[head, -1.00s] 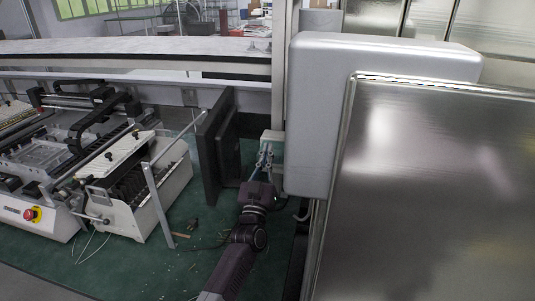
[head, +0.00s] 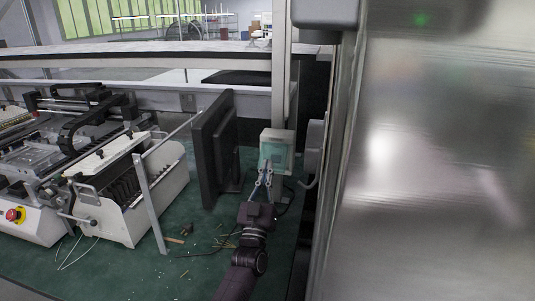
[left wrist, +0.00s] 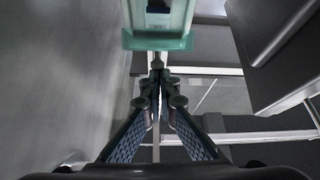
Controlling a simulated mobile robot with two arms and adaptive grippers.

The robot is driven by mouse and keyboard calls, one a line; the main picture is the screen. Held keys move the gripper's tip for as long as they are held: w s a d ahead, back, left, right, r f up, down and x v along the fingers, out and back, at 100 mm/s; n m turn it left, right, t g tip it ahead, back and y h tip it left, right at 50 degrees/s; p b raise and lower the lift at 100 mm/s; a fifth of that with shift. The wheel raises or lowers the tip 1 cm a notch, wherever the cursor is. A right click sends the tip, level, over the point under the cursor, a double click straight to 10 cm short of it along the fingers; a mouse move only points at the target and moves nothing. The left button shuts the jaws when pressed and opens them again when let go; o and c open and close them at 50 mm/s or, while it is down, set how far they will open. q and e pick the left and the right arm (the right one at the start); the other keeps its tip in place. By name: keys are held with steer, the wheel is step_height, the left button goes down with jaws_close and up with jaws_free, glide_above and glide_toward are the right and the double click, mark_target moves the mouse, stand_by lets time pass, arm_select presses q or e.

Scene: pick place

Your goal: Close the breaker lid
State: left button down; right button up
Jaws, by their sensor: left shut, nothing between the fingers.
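The breaker box (head: 289,139) is a small pale housing with a greenish, see-through lid (head: 272,156) on its front, standing beside a dark upright panel in the head view. In the left wrist view the box (left wrist: 178,15) is at the top, with the green lid's lower edge (left wrist: 157,42) across it. I cannot tell whether the lid is fully flush. My left gripper (head: 266,173) is just in front of and below the lid. Its fingertips are together and empty, and the left wrist view shows them (left wrist: 157,62) just under the lid's edge; contact is unclear. My right gripper is out of view.
A dark upright panel (head: 214,150) stands close left of the box. A large shiny metal surface (head: 440,170) fills the right side. A white machine (head: 128,200) stands left on the green surface (head: 200,262), with small debris nearby. A metal post (head: 281,80) rises behind the box.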

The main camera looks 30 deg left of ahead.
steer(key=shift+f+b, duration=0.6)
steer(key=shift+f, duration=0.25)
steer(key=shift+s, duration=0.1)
